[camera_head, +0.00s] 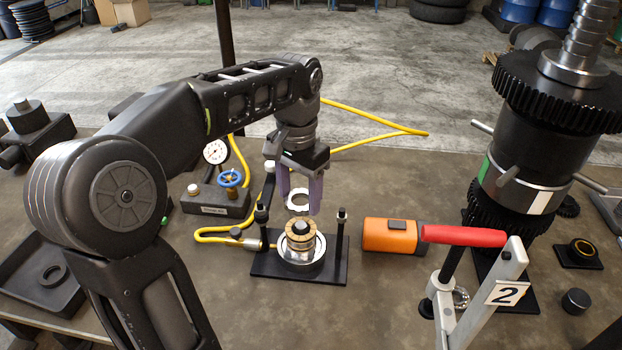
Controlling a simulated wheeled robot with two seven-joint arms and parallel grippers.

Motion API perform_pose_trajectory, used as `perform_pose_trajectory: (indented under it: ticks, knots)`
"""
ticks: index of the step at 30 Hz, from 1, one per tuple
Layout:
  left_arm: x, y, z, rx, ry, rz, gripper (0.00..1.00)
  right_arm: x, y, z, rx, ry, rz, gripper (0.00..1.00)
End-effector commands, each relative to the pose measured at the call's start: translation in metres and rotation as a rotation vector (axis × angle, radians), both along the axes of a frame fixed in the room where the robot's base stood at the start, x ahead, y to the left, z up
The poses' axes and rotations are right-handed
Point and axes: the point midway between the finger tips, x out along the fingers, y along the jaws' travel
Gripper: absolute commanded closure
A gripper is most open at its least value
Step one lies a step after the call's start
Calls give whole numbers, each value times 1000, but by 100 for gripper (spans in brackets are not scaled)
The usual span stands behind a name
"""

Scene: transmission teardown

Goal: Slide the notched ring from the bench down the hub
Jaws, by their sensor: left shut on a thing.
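My left gripper (300,206) points down with its two purple fingers shut on a pale notched ring (291,205). My right gripper is not in view.
An orange block (389,236) lies right of the plate. A red-handled clamp (463,236) marked 2 stands at front right, before a tall geared shaft (533,145). A gauge unit (216,200) with a yellow hose is at left. A black tray (40,285) is at far left.

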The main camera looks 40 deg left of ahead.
Motion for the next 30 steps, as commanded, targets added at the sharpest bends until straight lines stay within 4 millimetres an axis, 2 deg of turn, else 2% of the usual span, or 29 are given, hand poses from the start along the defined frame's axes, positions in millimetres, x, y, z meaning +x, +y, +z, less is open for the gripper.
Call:
perform_pose_trajectory:
  ticks: [17, 28, 30]
  knots:
    - [0, 0, -5, 0, 1, 0, 94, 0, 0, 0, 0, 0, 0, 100]
    - [0, 0, -29, -1, 2, 0, 94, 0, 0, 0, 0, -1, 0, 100]
    - [0, 0, -37, 0, 0, 0, 94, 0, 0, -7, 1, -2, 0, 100]
